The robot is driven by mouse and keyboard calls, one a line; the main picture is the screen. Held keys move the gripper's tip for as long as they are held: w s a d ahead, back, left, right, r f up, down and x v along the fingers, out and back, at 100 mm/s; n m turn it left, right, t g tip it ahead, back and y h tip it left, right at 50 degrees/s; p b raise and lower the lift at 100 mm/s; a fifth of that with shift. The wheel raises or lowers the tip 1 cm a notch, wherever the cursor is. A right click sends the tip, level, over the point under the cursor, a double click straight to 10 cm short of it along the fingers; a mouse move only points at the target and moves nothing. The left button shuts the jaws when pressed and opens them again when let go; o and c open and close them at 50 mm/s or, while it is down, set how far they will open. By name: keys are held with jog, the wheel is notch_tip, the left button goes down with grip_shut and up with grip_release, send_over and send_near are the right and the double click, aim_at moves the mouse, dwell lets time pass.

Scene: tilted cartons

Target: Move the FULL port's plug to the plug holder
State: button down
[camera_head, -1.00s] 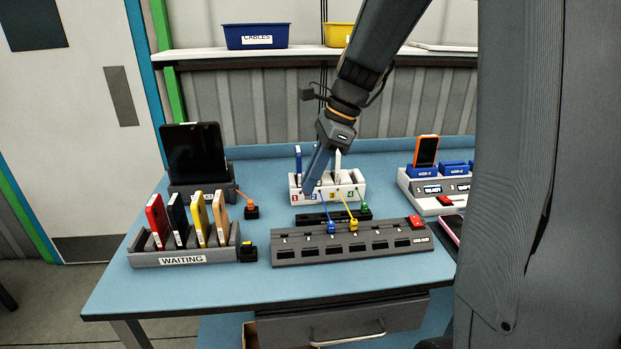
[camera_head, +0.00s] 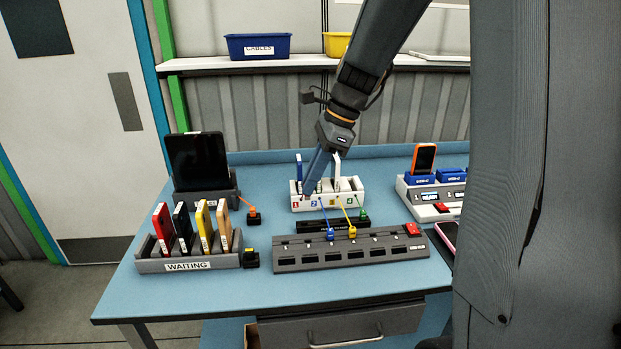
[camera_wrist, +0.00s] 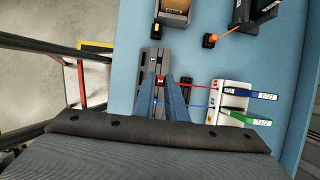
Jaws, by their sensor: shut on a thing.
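My gripper (camera_wrist: 163,82) is shut on a red plug (camera_wrist: 161,79), with a red cable running to the white numbered phone rack (camera_wrist: 232,88). In the head view the fingers (camera_head: 307,191) show in front of the left end of this rack (camera_head: 345,202), above the bench; the plug is barely visible there. The grey hub (camera_head: 350,264) has a row of ports. A blue plug (camera_head: 330,235) and a yellow plug (camera_head: 352,232) are at its back edge. The black holder strip (camera_head: 310,226) lies between hub and rack, with a green plug (camera_head: 363,219) near its right end. Port labels are too small to read.
The WAITING rack (camera_head: 158,264) with several phones stands left, a dark tablet (camera_head: 197,160) in a stand behind it. A white charging unit (camera_head: 418,208) stands right. The bench's front strip is clear.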

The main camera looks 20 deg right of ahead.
jog(key=shift+f+b, duration=1.7)
jog(key=shift+f, duration=3.25)
jog(key=shift+w, duration=0.1)
jog(key=w+d+p, duration=0.1)
jog(key=w+d, duration=0.1)
jog(key=w, duration=0.7)
jog(key=shift+p, duration=0.4)
jog(key=shift+r+p, duration=0.1)
jog(key=shift+p, duration=0.25)
jog(key=shift+f+b, duration=0.9)
jog(key=shift+f, duration=1.65)
jog(key=shift+f, duration=0.5)
